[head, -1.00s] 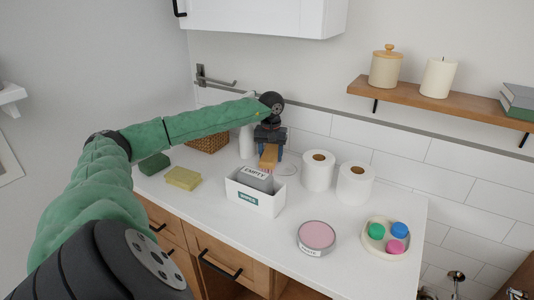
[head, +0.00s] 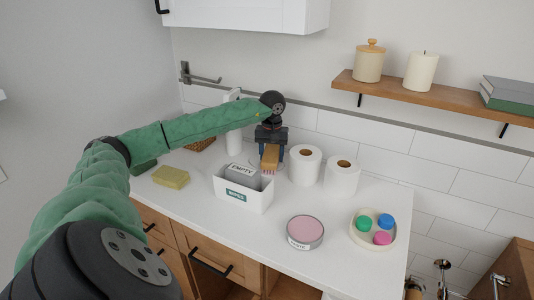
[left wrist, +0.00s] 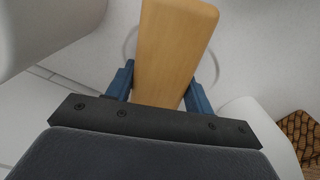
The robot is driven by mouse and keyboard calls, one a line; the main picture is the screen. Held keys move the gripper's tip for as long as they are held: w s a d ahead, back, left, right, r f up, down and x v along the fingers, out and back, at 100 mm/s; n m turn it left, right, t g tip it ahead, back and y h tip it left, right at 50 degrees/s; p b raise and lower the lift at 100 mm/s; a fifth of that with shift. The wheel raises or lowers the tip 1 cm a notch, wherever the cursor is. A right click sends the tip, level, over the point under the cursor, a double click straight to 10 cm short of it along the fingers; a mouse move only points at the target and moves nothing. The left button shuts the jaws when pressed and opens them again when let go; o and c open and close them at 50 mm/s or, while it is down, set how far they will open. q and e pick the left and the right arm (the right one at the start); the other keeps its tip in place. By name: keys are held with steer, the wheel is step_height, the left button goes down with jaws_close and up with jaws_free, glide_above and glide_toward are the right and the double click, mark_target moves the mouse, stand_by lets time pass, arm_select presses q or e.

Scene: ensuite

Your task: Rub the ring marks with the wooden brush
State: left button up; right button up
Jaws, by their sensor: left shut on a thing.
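My left gripper (head: 270,148) is shut on the wooden brush (head: 270,157), behind the white box on the counter. The brush has a tan wooden back and pinkish bristles that point down. In the left wrist view the brush (left wrist: 172,50) sits between the blue fingers (left wrist: 160,88). A faint grey ring mark (left wrist: 131,42) shows on the white counter on both sides of the brush; its middle is hidden under the brush. I cannot tell whether the bristles touch the counter. My right gripper is not in view.
A white box (head: 243,198) with a grey "EMPTY" block stands just in front of the brush. Two paper rolls (head: 305,166) stand close to its right. A yellow sponge (head: 171,177), a pink-topped tin (head: 305,231) and a tray (head: 360,241) of coloured caps lie farther off.

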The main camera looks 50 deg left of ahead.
mark_target(280, 167)
arm_select(q)
steer(key=shift+w+d+f, duration=0.1)
steer(key=shift+w+d, duration=0.1)
steer(key=shift+d, duration=0.5)
steer(key=shift+w+d+r, duration=0.1)
steer(key=shift+w+d, duration=0.15)
steer(key=shift+d, duration=0.4)
steer(key=shift+w+d+f, duration=0.1)
steer(key=shift+w+d, duration=0.1)
steer(key=shift+d, duration=0.5)
steer(key=shift+s+d, duration=0.1)
steer(key=shift+s, duration=0.4)
